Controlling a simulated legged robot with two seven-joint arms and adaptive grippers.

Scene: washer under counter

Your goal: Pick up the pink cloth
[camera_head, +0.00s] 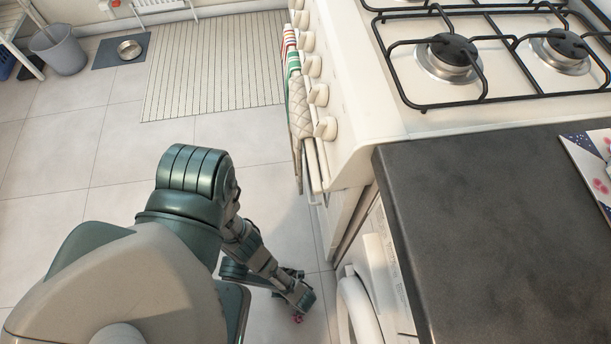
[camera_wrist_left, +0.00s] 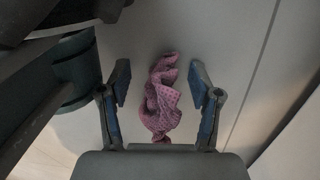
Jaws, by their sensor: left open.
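The pink cloth (camera_wrist_left: 163,98) lies crumpled on the light tiled floor. In the left wrist view it sits between the two spread fingers of my left gripper (camera_wrist_left: 162,92), with a gap on either side. In the head view my left gripper (camera_head: 296,304) is low near the floor, beside the washer (camera_head: 372,290), and only a small pink bit of the cloth (camera_head: 298,319) shows at its tips. My left gripper is open and empty. My right gripper is not in these views.
A dark countertop (camera_head: 490,220) stands above the washer at the right. A white stove (camera_head: 350,100) with a hanging towel (camera_head: 296,90) is beyond it. The floor to the left is open, with a slatted mat (camera_head: 215,65), a grey bin (camera_head: 58,48) and a bowl (camera_head: 129,48) farther back.

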